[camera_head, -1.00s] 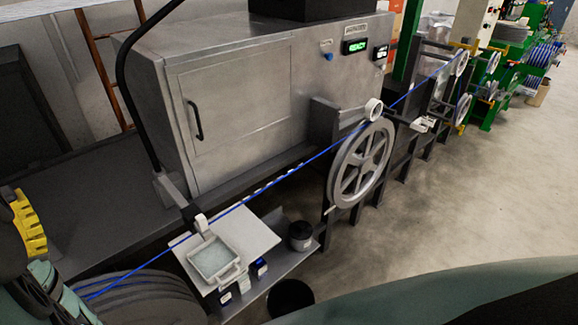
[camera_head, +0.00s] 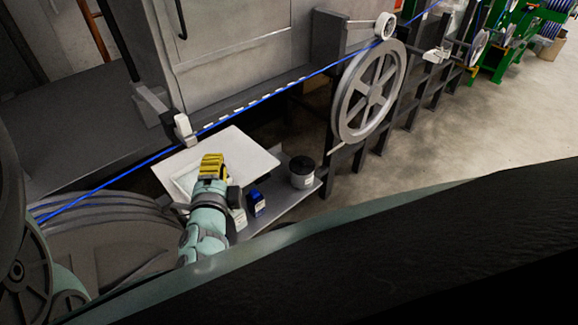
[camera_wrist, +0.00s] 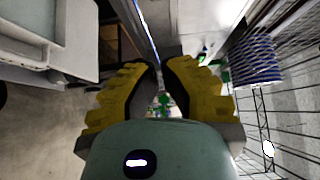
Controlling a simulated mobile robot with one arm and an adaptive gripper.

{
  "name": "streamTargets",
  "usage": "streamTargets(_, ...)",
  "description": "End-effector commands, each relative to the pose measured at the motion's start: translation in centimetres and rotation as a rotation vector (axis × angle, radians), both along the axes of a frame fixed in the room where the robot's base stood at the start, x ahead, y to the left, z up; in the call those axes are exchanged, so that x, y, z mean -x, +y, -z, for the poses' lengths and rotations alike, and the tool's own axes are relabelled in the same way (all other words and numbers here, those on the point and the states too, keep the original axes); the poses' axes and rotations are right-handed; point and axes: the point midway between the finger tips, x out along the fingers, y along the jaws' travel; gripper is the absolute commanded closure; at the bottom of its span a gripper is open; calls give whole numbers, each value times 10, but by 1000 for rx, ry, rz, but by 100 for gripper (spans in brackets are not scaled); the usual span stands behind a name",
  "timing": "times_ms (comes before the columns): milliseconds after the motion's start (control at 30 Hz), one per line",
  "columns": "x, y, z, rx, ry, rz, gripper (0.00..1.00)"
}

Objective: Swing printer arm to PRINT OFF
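The printer arm (camera_head: 152,100) is a grey bracket with a black hose and a white printing head (camera_head: 183,128) at its end. The head sits at the blue cable (camera_head: 285,88), which carries white marks to its right. I cannot tell whether head and cable touch. My gripper (camera_head: 213,161) is in front of and below the head, over the white tray (camera_head: 248,153), apart from the arm. In the wrist view my gripper (camera_wrist: 161,66) has its yellow fingers apart, with nothing between them. The cable (camera_wrist: 148,28) runs beyond the fingertips there. No PRINT OFF label is readable.
A spoked wheel (camera_head: 369,92) stands to the right. A black pot with a pale label (camera_head: 302,173) and a blue box (camera_head: 256,203) are on the shelf (camera_head: 270,214) below. The metal cabinet (camera_head: 230,45) is behind the cable. Open floor (camera_head: 480,130) lies to the right.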

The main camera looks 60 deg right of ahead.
Motion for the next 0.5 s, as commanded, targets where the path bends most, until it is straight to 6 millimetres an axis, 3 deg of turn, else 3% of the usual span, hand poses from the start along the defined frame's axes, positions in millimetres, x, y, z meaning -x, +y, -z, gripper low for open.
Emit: streamTargets(500,-1,-5,4,-21,-6,0,100)
